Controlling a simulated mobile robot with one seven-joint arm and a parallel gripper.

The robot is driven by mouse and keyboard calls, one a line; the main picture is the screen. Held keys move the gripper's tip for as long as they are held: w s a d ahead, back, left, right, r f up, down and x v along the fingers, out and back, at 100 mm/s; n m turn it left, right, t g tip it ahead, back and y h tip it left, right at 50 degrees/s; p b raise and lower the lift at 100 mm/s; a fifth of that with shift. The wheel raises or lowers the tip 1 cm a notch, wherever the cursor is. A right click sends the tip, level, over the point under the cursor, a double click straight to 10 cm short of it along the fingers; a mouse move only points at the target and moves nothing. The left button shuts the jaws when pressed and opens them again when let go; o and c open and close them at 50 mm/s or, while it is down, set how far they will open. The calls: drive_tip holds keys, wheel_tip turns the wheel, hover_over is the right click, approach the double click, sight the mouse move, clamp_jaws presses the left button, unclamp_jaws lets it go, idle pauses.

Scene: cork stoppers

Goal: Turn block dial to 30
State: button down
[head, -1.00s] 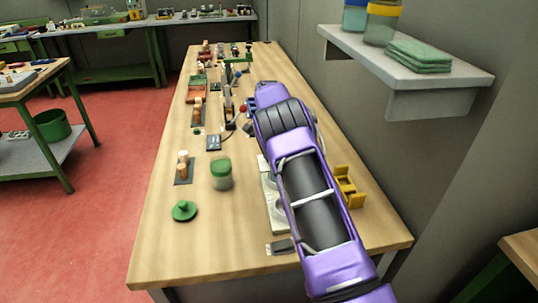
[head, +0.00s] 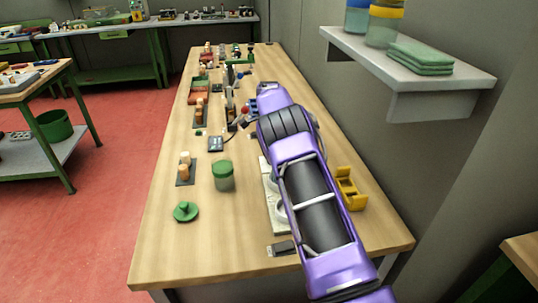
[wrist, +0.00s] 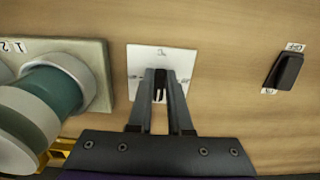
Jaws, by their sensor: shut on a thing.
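In the wrist view, my gripper (wrist: 160,76) reaches over a white square plate (wrist: 136,58) that bears faint dark markings. Its fingers are closed around a small dark piece at the plate's middle, which I take to be the block dial (wrist: 160,83). The fingers cover most of the dial, and I cannot read its setting. In the head view my purple arm hides the gripper and the dial.
Left of the plate in the wrist view is a numbered panel (wrist: 100,62) with a teal knob (wrist: 62,88). A black switch (wrist: 289,70) stands on the right.

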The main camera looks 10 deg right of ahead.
drive_tip(key=shift+r, duration=0.1)
drive_tip(key=c, duration=0.8)
unclamp_jaws()
drive_tip(key=shift+c, duration=0.2)
wheel_tip(320, 180, up, 12)
